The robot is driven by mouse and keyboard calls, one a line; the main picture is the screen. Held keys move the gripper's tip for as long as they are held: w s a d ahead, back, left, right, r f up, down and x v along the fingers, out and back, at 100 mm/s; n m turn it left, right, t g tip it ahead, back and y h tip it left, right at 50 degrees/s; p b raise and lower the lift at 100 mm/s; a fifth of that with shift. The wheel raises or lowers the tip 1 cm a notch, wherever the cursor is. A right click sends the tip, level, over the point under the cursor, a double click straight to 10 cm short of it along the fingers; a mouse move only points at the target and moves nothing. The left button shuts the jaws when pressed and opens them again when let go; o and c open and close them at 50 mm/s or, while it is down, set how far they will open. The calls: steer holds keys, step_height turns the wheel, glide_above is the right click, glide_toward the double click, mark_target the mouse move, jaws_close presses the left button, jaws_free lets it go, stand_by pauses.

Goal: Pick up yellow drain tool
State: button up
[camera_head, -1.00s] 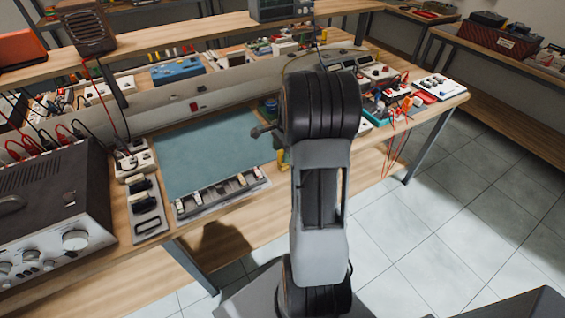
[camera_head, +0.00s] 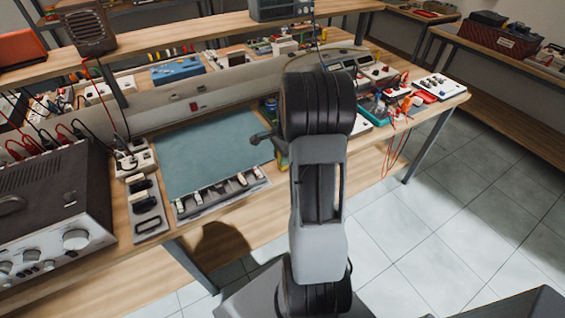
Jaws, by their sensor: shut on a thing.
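My arm stands upright in the middle of the view and hides much of what is behind it. A dark end part of my gripper (camera_head: 262,137) shows at the left of the arm, over the right edge of the blue-green mat. The rest of the gripper is hidden behind the arm. A small yellow piece (camera_head: 282,152), which looks like part of the yellow drain tool, shows just below and right of that dark part, against the arm's left edge. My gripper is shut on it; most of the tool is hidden.
The blue-green mat (camera_head: 211,154) lies on the wooden bench. A large grey instrument (camera_head: 45,205) with cables stands at the left. Small electronics and red wires (camera_head: 398,135) crowd the bench's right end. Tiled floor (camera_head: 455,210) is open at the right.

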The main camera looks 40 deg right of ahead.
steer(key=shift+c, duration=0.7)
steer(key=shift+r, duration=0.1)
